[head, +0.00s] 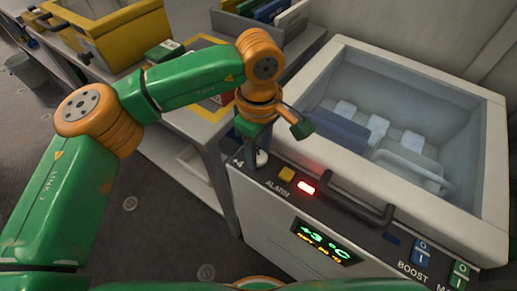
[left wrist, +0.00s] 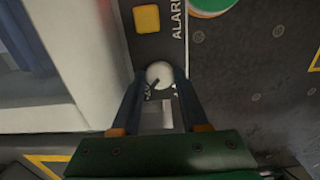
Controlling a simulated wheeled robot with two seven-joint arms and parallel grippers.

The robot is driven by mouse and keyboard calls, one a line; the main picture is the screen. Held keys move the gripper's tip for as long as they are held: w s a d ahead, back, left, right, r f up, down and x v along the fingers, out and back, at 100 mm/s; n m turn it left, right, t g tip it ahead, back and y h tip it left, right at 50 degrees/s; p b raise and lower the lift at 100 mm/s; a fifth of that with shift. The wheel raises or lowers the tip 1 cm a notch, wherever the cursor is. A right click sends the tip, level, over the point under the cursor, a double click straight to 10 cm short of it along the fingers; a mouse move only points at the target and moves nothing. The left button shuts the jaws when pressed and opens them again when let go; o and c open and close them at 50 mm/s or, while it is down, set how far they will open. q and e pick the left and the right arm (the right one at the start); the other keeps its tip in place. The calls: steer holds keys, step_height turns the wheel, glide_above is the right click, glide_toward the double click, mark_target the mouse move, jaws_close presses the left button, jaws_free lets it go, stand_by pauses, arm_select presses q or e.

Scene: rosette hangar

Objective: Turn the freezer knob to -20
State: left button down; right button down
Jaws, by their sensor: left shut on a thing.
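The freezer knob (head: 262,158) is a small white disc at the left end of the freezer's dark control strip. It also shows in the left wrist view (left wrist: 160,74), with a dark pointer mark on its face. My left gripper (left wrist: 160,88) is shut on the knob, with one dark finger on each side. In the head view the left gripper (head: 252,150) comes down from above and partly hides the knob. The printed scale is mostly hidden; a "+4" shows beside it. The display (head: 325,242) reads +3 °C in green, with small amber text below.
On the strip are a yellow button (head: 286,174), a lit red alarm lamp (head: 307,187), a dark handle bar (head: 345,200) and a boost switch (head: 422,250). The open freezer (head: 487,150) holds blue and white items. A table (head: 205,125) stands close at left.

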arm_select(q)
steer(key=shift+c, duration=2.1)
jaws_free()
steer(key=shift+s, duration=0.1)
steer(key=shift+r, duration=0.1)
